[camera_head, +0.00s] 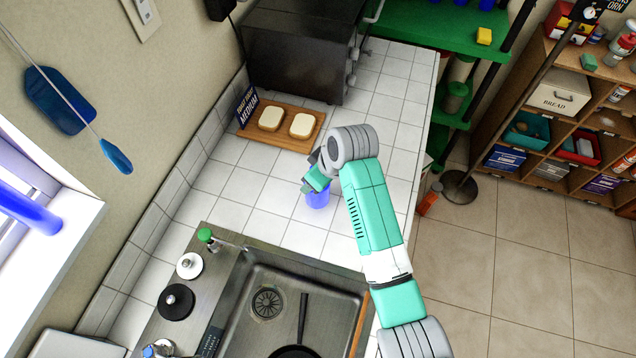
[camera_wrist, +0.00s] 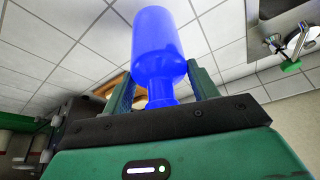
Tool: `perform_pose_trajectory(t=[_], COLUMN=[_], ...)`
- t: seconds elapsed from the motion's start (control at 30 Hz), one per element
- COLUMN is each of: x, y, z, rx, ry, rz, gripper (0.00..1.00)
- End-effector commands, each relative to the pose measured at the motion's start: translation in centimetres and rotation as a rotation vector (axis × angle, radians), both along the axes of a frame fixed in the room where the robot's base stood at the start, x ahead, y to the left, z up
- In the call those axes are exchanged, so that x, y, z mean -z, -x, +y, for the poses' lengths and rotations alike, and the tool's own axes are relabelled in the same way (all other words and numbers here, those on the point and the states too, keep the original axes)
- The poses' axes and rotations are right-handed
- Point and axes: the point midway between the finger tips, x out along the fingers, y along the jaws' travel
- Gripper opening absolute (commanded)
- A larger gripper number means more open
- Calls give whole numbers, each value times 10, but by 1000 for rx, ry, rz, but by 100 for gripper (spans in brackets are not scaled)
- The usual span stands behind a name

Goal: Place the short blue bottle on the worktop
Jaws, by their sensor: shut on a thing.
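The short blue bottle (camera_head: 318,198) is at the white tiled worktop (camera_head: 291,239), between the sink and the bread board in the head view. My gripper (camera_head: 318,178) is shut on it from above. In the wrist view the blue bottle (camera_wrist: 160,45) stands out between the two green fingers (camera_wrist: 165,88), its narrow neck toward the palm and its wide body away from it. The bottle's base is close to the tiles; I cannot tell whether it touches them. The fingers partly hide the bottle in the head view.
A wooden board (camera_head: 277,135) with two bread slices lies behind the gripper, beside a dark oven (camera_head: 297,50). A metal sink (camera_head: 335,288) with a pan is in front. Bare tiles lie left of the bottle. The worktop's right edge drops to the floor.

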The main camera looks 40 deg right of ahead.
Motion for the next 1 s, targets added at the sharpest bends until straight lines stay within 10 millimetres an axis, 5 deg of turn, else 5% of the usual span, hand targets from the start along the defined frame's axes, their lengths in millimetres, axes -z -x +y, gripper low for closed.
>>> perform_pose_trajectory(t=[0.3, 0.63, 0.67, 0.7, 0.77, 1.0], x=[34, 38, 39, 38, 38, 38], y=[0, 0, 1, 1, 1, 1], z=[1, 1, 1, 1, 1, 1], rx=[-1, -1, -1, -1, -1, -1], ry=[0, 0, 0, 0, 0, 0], rz=[0, 0, 1, 1, 1, 1], gripper=[13, 13, 60, 68, 80, 80])
